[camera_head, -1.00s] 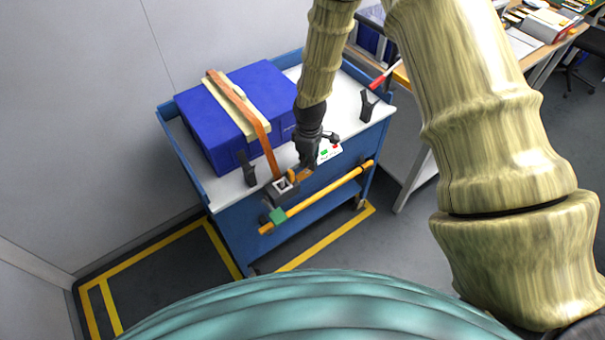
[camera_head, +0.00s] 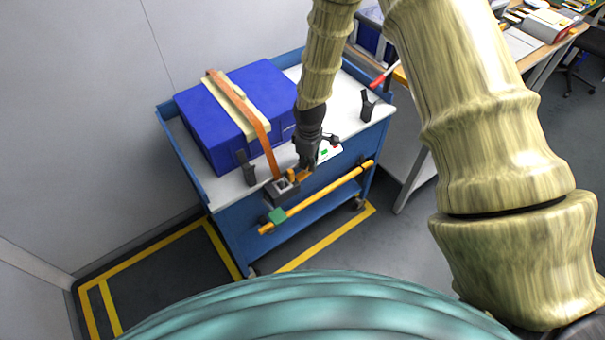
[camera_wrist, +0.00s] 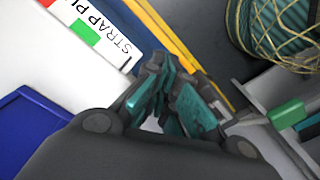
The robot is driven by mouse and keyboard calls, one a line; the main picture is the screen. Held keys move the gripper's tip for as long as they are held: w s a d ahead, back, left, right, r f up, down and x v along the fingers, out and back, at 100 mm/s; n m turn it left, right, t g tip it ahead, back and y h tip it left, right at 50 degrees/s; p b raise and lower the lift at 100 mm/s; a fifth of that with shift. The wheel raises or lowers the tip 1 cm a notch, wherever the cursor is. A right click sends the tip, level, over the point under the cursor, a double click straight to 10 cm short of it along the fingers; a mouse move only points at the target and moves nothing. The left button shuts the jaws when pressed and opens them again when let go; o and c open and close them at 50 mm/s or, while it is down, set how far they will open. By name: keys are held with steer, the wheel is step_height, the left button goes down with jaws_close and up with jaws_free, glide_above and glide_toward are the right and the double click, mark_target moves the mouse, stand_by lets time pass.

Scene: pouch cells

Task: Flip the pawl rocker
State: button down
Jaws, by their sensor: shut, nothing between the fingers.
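A strap ratchet (camera_head: 284,189) with a dark frame and a pale square opening sits at the cart's front edge, at the lower end of an orange strap (camera_head: 265,142). Small orange parts (camera_head: 291,175) stand at its right side; I cannot tell which one is the pawl rocker. My gripper (camera_head: 306,168) is shut and empty, pointing down just right of the ratchet, close to the orange parts. Contact cannot be made out. In the wrist view my teal-padded fingers (camera_wrist: 172,98) are together, and they and the gripper body hide much of what lies below.
The strap crosses a blue box (camera_head: 205,125) on the cart top (camera_head: 225,190). A labelled card (camera_head: 327,152) lies beside my gripper. A dark upright bracket (camera_head: 367,106) stands at right.

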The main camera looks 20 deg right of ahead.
steer(key=shift+f+b, duration=0.35)
steer(key=shift+f, duration=0.4)
stand_by(0.6)
steer(key=shift+r+p, duration=2.4)
steer(key=shift+r, duration=1.1)
steer(key=s+f+m+y+b, duration=0.1)
steer(key=s+f+m, duration=0.2)
steer(key=s+f, duration=0.55)
steer(key=s+f+m+b, duration=0.1)
steer(key=s+f+m, duration=0.3)
steer(key=s, duration=0.7)
steer(key=s+d+f+m, duration=0.1)
steer(key=s+f, duration=0.1)
steer(key=s, duration=0.6)
steer(key=s+d+f+m+h+b, duration=0.1)
steer(key=s+d+f+m, duration=0.1)
steer(key=s, duration=0.7)
steer(key=shift+d, duration=0.15)
